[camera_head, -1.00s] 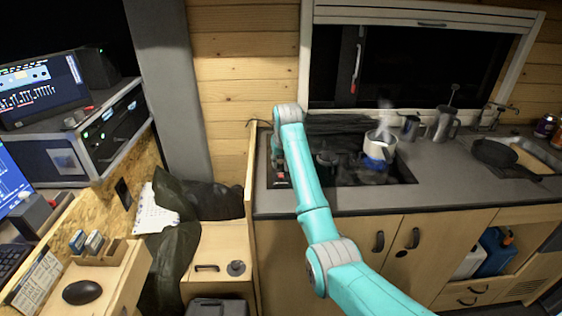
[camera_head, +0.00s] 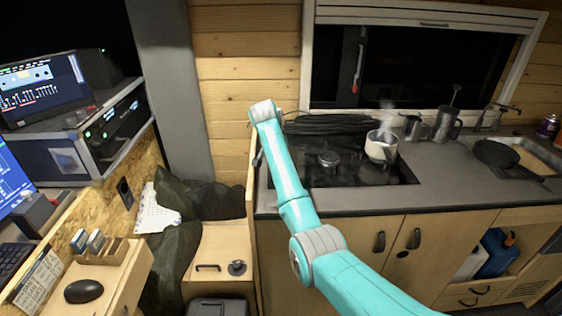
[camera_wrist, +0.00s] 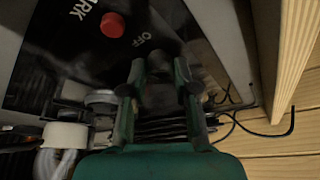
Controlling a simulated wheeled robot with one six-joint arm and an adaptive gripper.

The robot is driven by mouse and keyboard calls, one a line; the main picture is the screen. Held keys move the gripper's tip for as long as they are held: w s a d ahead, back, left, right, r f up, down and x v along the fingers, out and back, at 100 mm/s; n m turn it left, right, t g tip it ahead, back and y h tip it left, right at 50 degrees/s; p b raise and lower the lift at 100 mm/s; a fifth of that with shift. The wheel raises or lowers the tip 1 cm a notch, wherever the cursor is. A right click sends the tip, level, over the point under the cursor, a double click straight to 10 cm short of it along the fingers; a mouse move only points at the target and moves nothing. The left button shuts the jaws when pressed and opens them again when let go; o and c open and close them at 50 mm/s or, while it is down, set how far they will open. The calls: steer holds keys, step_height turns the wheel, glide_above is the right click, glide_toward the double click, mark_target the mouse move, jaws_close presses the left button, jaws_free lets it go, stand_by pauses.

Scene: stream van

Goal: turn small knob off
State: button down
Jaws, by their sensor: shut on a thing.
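In the wrist view my gripper (camera_wrist: 160,75) is shut on a small dark knob (camera_wrist: 158,62), beside the white OFF lettering on the black stove panel. The knob is largely covered by the fingers, so its turn angle cannot be read. A red button (camera_wrist: 112,25) sits near the lettering that ends in RK. In the head view my arm hides the knob and most of the gripper at the left end of the black stove (camera_head: 345,176). The pale pot (camera_head: 381,147) stands at the stove's back right, steaming, with no blue flame visible under it.
A bare burner (camera_head: 328,158) is left of the pot. A wooden panel edge (camera_wrist: 295,60) runs close beside the stove. Dark cables (camera_wrist: 250,128) lie near it.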

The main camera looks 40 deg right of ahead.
steer(key=shift+m, duration=0.5)
steer(key=c, duration=0.9)
jaws_free()
steer(key=shift+v, duration=3.75)
steer(key=shift+w, duration=0.15)
